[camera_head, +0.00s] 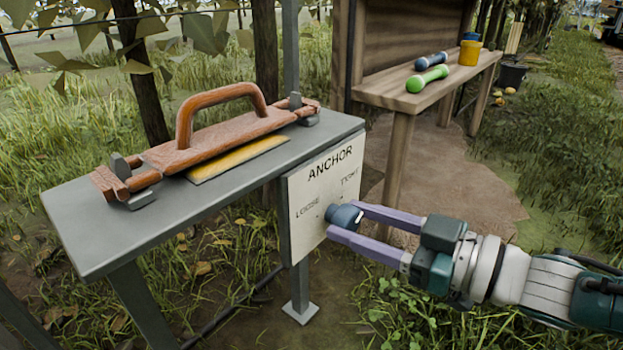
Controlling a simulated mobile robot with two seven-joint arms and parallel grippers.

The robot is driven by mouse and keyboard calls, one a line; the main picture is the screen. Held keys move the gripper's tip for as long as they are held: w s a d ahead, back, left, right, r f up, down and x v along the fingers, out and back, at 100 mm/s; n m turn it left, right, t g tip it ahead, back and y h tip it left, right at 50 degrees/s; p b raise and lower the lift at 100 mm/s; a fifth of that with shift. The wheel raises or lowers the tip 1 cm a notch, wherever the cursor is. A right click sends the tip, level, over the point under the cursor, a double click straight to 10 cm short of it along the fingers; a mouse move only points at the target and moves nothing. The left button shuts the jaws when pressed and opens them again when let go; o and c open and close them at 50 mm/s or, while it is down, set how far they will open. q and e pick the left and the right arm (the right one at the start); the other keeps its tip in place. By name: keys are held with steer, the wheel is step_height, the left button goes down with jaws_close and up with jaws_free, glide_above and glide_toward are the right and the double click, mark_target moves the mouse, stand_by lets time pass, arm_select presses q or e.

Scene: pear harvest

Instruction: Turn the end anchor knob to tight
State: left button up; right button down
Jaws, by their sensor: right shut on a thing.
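The anchor knob (343,217) is a dark blue-grey knob on a white panel (308,232) marked ANCHOR, with LOOSE at the left and TIGHT at the upper right. The panel hangs at the front end of a grey metal bench. My right gripper (343,219) comes in from the right, and its two purple fingers are closed on the knob, one above and one below. I cannot tell which label the knob points to, as its marker does not show. My left gripper is not in view.
A grey bench (90,222) carries a red-brown handled tool (214,140) and a yellow strip (238,159). Behind at the right, a wooden bench (395,92) holds a green-ended tool (427,79), a blue-ended one and an orange cup (469,52). A black bucket (512,76) stands beyond. Grass lies around.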

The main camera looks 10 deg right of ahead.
steer(key=shift+m, duration=1.1)
steer(key=shift+c, duration=1.4)
jaws_free()
steer(key=shift+s+d, duration=0.15)
steer(key=shift+d, duration=0.05)
steer(key=p+v, duration=0.3)
steer(key=v, duration=0.6)
steer(key=shift+d, duration=0.25)
steer(key=shift+s, duration=0.15)
